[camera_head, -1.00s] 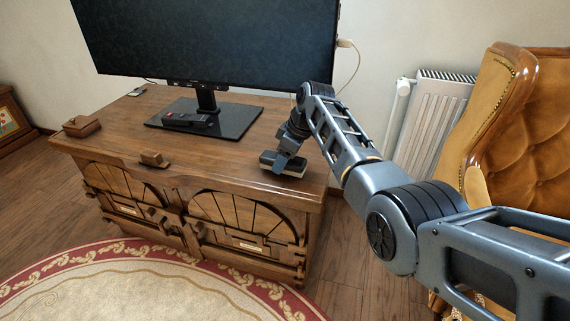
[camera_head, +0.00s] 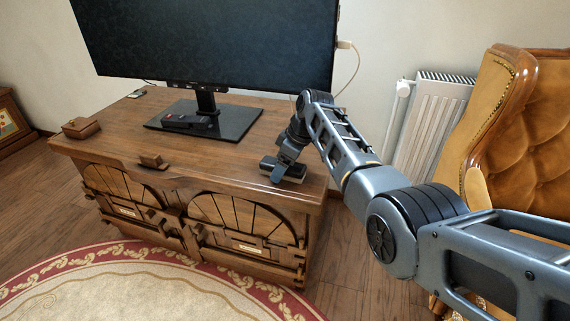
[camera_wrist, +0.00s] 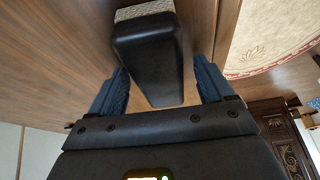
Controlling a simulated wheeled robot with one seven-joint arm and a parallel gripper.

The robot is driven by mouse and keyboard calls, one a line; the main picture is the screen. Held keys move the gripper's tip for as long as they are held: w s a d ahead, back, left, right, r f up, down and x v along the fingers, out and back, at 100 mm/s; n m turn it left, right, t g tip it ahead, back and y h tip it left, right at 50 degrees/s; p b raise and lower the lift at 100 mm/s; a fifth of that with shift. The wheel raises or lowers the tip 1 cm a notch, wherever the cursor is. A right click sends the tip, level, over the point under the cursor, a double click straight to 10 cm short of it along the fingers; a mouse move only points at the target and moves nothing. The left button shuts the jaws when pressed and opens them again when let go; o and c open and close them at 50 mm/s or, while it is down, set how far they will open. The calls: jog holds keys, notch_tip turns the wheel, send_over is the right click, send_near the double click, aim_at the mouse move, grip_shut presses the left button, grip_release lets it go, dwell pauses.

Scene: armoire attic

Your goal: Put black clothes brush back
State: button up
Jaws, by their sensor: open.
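The black clothes brush (camera_head: 293,172) lies on the right end of the wooden TV cabinet top, near its front edge. In the wrist view the brush (camera_wrist: 148,62) shows its smooth black back and a pale, textured end at the top. My gripper (camera_head: 279,172) is at the brush in the head view and hides part of it. In the wrist view my gripper (camera_wrist: 160,85) is open, with one blue finger on each side of the brush. Small gaps show between the fingers and the brush.
The wooden cabinet (camera_head: 130,135) carries a television (camera_head: 205,45) on a black stand, a remote (camera_head: 188,121) and a small wooden box (camera_head: 81,127). A radiator (camera_head: 437,120) and a tan armchair (camera_head: 530,125) stand to the right. A round rug (camera_head: 130,290) lies in front.

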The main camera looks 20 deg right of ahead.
jog(key=p+v, duration=0.1)
jog(key=v, duration=0.4)
jog(key=p+v, duration=0.1)
jog(key=v, duration=0.1)
jog(key=shift+s+d+r+p, duration=0.25)
jog(key=shift+s+p, duration=0.1)
jog(key=shift+s, duration=0.05)
